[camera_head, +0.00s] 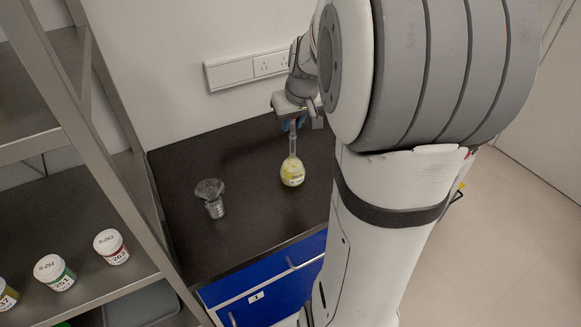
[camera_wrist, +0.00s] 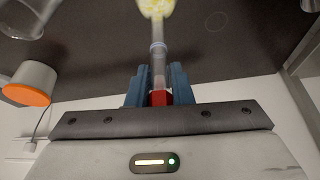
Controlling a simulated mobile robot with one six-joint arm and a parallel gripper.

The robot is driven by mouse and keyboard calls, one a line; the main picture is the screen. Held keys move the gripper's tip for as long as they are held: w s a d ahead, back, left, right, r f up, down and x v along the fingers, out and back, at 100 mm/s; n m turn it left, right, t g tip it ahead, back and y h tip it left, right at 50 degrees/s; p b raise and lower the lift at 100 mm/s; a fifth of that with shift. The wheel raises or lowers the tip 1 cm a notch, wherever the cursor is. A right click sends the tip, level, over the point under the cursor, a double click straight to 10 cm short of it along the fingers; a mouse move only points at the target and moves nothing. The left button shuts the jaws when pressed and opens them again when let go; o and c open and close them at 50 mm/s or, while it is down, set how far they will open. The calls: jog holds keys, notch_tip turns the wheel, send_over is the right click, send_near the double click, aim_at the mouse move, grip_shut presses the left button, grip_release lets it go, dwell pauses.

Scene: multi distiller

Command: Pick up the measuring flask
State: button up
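The measuring flask (camera_head: 292,174) has a round bulb with yellow contents, a long clear neck and a red stopper. It looks upright over the dark bench, and I cannot tell whether its base touches the top. In the wrist view its neck (camera_wrist: 158,55) runs between the blue fingers of my gripper (camera_wrist: 158,84), with the red stopper close to the palm. The fingers appear to press on both sides of the neck top. In the head view my gripper (camera_head: 292,122) is small and partly hidden by my arm.
A metal shelf with labelled jars (camera_head: 111,246) is at the left. A wall socket strip (camera_head: 248,69) is behind. A white and orange object (camera_wrist: 30,83) shows in the wrist view.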

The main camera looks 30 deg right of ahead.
grip_shut()
jog(key=shift+r, duration=0.1)
dwell(0.3)
